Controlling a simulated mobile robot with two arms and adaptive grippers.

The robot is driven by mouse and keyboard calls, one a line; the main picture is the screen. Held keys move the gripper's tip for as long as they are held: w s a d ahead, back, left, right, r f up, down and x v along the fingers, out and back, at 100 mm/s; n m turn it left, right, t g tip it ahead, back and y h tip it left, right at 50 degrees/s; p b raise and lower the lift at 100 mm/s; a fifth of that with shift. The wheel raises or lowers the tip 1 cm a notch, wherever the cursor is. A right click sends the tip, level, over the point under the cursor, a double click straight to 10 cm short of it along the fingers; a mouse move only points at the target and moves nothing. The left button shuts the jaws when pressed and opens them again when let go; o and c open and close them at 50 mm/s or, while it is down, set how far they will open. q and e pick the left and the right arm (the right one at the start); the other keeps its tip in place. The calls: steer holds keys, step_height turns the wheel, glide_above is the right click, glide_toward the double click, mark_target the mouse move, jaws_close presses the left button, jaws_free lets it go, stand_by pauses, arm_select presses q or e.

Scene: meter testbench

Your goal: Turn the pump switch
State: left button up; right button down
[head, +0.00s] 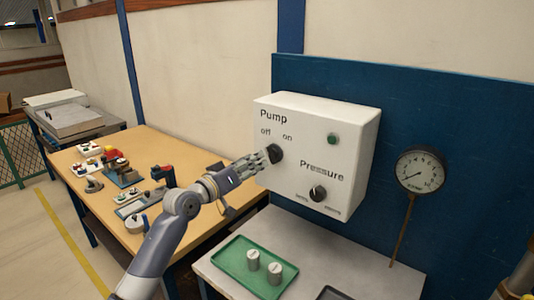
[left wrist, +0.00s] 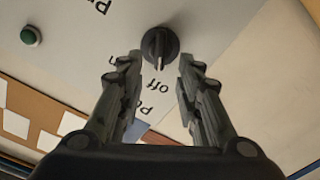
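The pump switch (head: 274,153) is a round black knob on the front of a white control box (head: 350,125), under the labels "Pump", "off" and "on". My left gripper (head: 268,157) is right at the knob in the head view and partly overlaps it. In the left wrist view the knob (left wrist: 160,47) lies between and just beyond the tips of the open fingers (left wrist: 158,60). A gap shows on each side, so the fingers do not appear to touch it. My right gripper is not clearly visible; only part of an arm shows at the lower right.
A black pressure knob (head: 318,193) and a green button (head: 332,139) are on the same box. A round gauge (head: 420,171) hangs on the blue panel at right. Below, a green tray (head: 236,262) holds two metal cylinders. A wooden table (head: 152,143) with parts stands left.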

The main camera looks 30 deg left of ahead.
mark_target(268, 155)
arm_select(q)
steer(key=w, duration=0.2)
steer(key=w+p, duration=0.1)
steer(key=w, duration=0.3)
steer(key=shift+w+d, duration=0.3)
steer(key=shift+w, duration=0.1)
steer(key=shift+c, duration=0.6)
jaws_close()
